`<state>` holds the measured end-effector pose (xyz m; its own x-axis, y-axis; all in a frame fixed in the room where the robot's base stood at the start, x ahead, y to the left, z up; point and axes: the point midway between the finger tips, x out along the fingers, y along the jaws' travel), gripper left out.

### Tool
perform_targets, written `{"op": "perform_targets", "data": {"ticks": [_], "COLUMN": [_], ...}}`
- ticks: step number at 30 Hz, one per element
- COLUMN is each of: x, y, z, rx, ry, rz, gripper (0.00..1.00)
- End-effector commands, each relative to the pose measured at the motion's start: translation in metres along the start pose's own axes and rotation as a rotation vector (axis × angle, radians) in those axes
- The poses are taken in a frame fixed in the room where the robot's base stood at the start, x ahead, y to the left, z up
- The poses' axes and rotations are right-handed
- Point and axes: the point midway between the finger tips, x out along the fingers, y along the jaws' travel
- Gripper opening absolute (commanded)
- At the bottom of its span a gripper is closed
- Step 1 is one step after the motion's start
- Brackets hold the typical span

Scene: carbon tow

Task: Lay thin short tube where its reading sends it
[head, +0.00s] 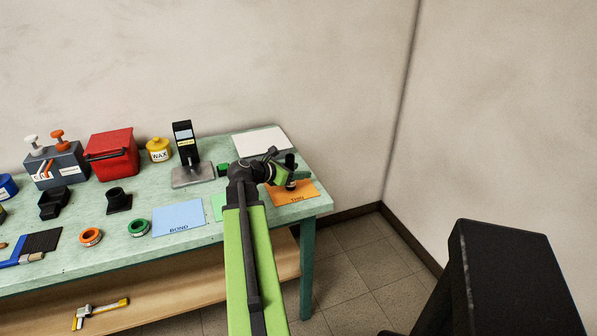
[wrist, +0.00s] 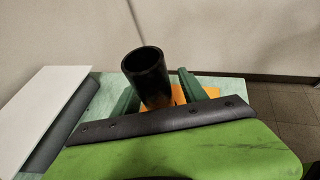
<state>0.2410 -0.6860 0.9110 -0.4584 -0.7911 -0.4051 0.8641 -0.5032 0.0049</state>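A black hollow tube (head: 290,160) stands roughly upright over the orange mat (head: 308,193) at the table's right end. In the wrist view the tube (wrist: 148,75) is between the two green fingers of my gripper (wrist: 160,95), with orange showing on both sides of it. The fingers look apart from the tube, so my gripper (head: 288,174) appears open around it. A blue mat (head: 179,218) marked BOND lies to the left. A green mat (head: 217,205) is mostly hidden behind my arm. A black device with a small display (head: 184,140) stands on a grey base.
A white board (head: 263,141) lies at the table's back right. A yellow WAX pot (head: 158,150), a red box (head: 112,155), a black socketed block (head: 118,201), and green (head: 138,228) and orange (head: 91,237) rings are on the left. The table's right edge is close to the orange mat.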

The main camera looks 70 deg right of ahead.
Motion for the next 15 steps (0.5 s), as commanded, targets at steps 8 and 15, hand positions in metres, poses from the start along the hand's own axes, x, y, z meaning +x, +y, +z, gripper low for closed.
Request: {"op": "perform_targets", "data": {"ticks": [8,15], "x": [-0.001,-0.045], "y": [0.000,-0.002], "z": [0.003,0.007], "rx": [0.000,-0.001], "ry": [0.000,0.001], "rz": [-0.001,0.002], "gripper": [0.50,0.50]}}
